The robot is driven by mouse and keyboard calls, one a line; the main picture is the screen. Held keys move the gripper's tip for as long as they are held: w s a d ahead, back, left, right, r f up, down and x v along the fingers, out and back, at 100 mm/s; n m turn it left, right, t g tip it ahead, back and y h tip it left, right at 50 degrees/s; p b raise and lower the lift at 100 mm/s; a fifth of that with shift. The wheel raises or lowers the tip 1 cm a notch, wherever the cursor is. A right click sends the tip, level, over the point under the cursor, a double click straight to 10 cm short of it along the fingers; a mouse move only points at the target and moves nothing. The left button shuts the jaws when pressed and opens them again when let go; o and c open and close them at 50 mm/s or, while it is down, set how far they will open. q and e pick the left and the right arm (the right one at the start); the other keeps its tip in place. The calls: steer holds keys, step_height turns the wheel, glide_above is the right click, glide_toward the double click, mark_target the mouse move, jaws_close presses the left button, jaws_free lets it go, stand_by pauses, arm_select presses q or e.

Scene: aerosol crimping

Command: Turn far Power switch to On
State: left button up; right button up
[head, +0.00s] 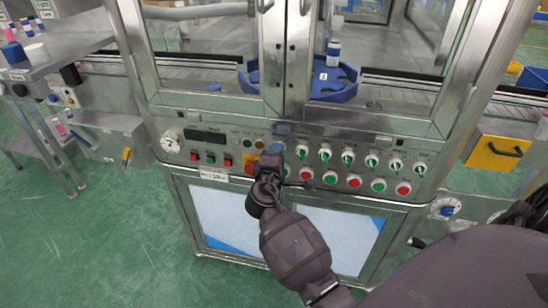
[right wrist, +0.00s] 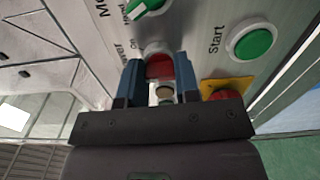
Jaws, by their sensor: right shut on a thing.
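The Power switch (right wrist: 160,66) is a red knob in a pale ring on the grey control panel (head: 228,128). Its label is partly hidden in the right wrist view, but "on" can be read beside it. My right gripper (head: 275,155) is at the panel front, and in the right wrist view its two blue-grey fingers (right wrist: 157,75) are shut on the red knob from both sides. In the head view the fingers and wrist hide the switch. The switch's exact turn angle cannot be told. My left gripper is not in view.
A red button on a yellow plate (right wrist: 222,90) sits close beside the fingers. A green Start button (right wrist: 252,41) and a green selector (right wrist: 148,5) are near. Several green selectors (head: 348,157) and red and green buttons line the panel to the right. Glass doors (head: 200,50) stand above.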

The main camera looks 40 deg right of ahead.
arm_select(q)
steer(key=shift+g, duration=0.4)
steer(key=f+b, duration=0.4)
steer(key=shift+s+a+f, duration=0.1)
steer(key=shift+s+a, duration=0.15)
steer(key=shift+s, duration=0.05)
arm_select(e)
steer(key=m, duration=0.6)
steer(key=shift+f+m, duration=0.15)
steer(key=shift+m, duration=0.25)
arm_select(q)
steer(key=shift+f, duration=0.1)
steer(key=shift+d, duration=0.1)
arm_select(e)
steer(key=o, duration=0.9)
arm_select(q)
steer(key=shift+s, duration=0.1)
arm_select(e)
steer(key=shift+a, duration=0.1)
